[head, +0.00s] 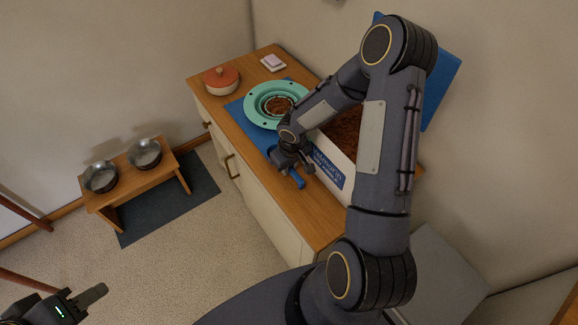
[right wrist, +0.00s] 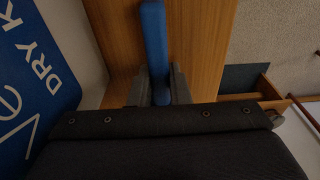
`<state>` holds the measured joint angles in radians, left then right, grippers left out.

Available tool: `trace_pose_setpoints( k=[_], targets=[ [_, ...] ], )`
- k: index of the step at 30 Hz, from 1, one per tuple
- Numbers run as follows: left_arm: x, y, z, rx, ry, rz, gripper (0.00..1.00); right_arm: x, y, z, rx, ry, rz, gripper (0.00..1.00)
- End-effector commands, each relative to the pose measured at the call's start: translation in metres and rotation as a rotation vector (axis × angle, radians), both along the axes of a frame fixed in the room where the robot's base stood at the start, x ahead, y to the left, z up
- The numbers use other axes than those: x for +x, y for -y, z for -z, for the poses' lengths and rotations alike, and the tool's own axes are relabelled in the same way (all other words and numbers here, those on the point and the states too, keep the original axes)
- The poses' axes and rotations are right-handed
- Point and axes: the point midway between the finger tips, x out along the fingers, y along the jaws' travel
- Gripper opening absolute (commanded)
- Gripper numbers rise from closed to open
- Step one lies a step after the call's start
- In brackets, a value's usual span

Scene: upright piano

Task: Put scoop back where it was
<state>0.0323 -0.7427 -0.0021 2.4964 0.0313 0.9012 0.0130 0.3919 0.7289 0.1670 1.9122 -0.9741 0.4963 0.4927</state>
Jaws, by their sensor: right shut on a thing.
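The scoop shows as a blue handle (head: 297,179) beside the white box's front, over the wooden counter top. My right gripper (head: 294,165) is shut on this handle, which also runs up between the fingers in the right wrist view (right wrist: 154,45). The scoop's head is hidden. The white food box (head: 333,154), with a blue label, stands just right of my right gripper and holds brown kibble (head: 343,130). My arm covers part of it. My left gripper (head: 90,297) is at the lower left, far from the counter; only one finger shows clearly.
A teal slow-feeder bowl (head: 262,106) with kibble in it sits on a blue mat (head: 236,108). A lidded orange and white pot (head: 221,80) and a pink block (head: 273,62) stand behind. A blue lid (head: 441,88) is upright by the wall. Two metal bowls sit on a low stand (head: 127,165).

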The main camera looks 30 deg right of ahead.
Motion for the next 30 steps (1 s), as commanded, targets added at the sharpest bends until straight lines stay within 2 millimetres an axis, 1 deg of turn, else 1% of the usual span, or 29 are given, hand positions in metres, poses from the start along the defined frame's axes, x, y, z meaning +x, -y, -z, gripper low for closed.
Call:
trace_pose_setpoints(
  k=[3, 4, 8, 9, 16, 20, 22, 23, 30],
  targets=[
    [0.000, 0.000, 0.005, 0.000, 0.000, 0.000, 0.36, 0.000, 0.000, 0.004, 0.000, 0.000, 0.000, 0.00],
    [0.000, 0.000, 0.004, 0.000, 0.000, 0.000, 0.36, 0.000, 0.000, 0.003, 0.000, 0.000, 0.001, 0.19],
    [0.000, 0.000, 0.003, 0.000, 0.000, 0.000, 0.36, 0.000, 0.000, 0.002, 0.000, 0.000, 0.001, 0.36],
    [0.000, 0.000, 0.003, 0.000, 0.000, 0.000, 0.36, 0.000, 0.000, 0.002, 0.000, 0.000, 0.001, 0.38],
    [0.000, 0.000, 0.003, 0.000, 0.000, 0.000, 0.36, 0.000, 0.000, 0.002, 0.000, 0.000, 0.001, 0.38],
    [0.000, 0.000, -0.005, 0.000, 0.000, 0.000, 0.36, 0.000, 0.000, -0.005, 0.000, 0.000, 0.000, 0.38],
    [0.000, 0.000, -0.015, 0.000, 0.000, 0.000, 0.36, 0.000, 0.000, -0.013, 0.001, 0.000, 0.001, 0.38],
    [0.000, 0.000, -0.012, 0.000, 0.000, 0.000, 0.36, 0.000, 0.000, -0.016, -0.001, 0.003, 0.002, 0.38],
    [0.000, 0.000, -0.016, 0.000, 0.000, 0.000, 0.36, -0.006, 0.001, -0.069, -0.001, 0.005, 0.002, 0.38]
  ],
)
